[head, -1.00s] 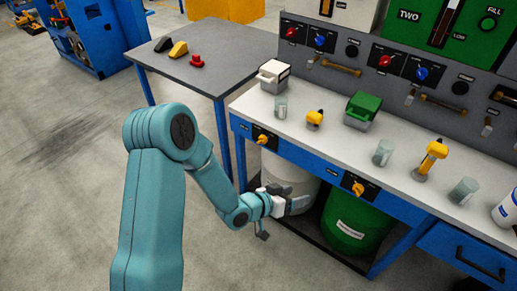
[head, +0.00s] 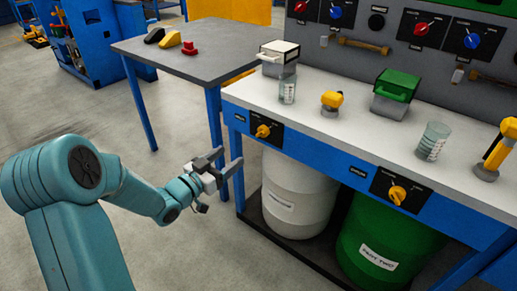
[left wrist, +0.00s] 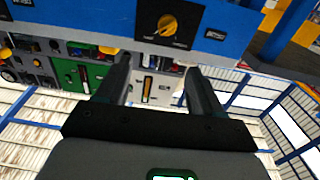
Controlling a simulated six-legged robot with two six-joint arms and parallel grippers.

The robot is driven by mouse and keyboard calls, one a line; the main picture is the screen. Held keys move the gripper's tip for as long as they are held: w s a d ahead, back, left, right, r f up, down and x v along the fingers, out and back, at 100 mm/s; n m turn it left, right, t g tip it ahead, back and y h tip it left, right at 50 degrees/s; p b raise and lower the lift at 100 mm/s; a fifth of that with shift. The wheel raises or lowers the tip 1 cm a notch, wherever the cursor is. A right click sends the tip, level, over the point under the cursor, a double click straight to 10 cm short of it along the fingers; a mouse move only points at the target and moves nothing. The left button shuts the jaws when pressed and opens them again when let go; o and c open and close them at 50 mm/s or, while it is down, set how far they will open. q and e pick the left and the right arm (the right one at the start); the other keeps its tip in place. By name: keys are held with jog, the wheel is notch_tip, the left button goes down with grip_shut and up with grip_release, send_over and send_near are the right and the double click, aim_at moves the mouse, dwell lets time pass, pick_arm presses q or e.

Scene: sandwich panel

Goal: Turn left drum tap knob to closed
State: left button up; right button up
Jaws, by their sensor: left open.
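The left drum tap knob (head: 263,131) is a yellow knob on a black plate on the blue front rail of the bench, above the white drum (head: 298,195). It also shows in the left wrist view (left wrist: 167,25), top centre, beyond the fingertips. My left gripper (head: 228,162) is open and empty, left of and a little below the knob, apart from it. In the left wrist view its two fingers (left wrist: 158,78) are spread apart. A second yellow knob (head: 397,195) sits on the rail to the right, above the green drum (head: 375,250). My right gripper is not in view.
The white bench top (head: 330,125) holds a white-lidded box (head: 279,58), a green box (head: 393,95), glass beakers and yellow-topped items. A grey side table (head: 200,50) stands at back left. Bare floor lies left of the bench.

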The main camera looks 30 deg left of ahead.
aim_at(259, 135)
pick_arm(q)
jog(key=shift+w+d+f+b, duration=0.1)
jog(key=shift+w+f+b, duration=0.3)
jog(key=shift+w, duration=2.2)
jog(key=shift+w+d+f+b, duration=0.15)
jog(key=shift+w+b, duration=0.6)
jog(key=shift+w, duration=1.85)
jog(key=shift+w+a+f+b, duration=0.1)
jog(key=shift+w+f+b, duration=0.3)
jog(key=shift+w, duration=2.2)
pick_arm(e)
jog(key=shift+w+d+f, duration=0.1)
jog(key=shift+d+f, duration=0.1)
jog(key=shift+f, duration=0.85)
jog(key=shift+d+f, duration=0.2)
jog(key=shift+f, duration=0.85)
pick_arm(q)
jog(key=shift+r, duration=0.15)
jog(key=c, duration=1.1)
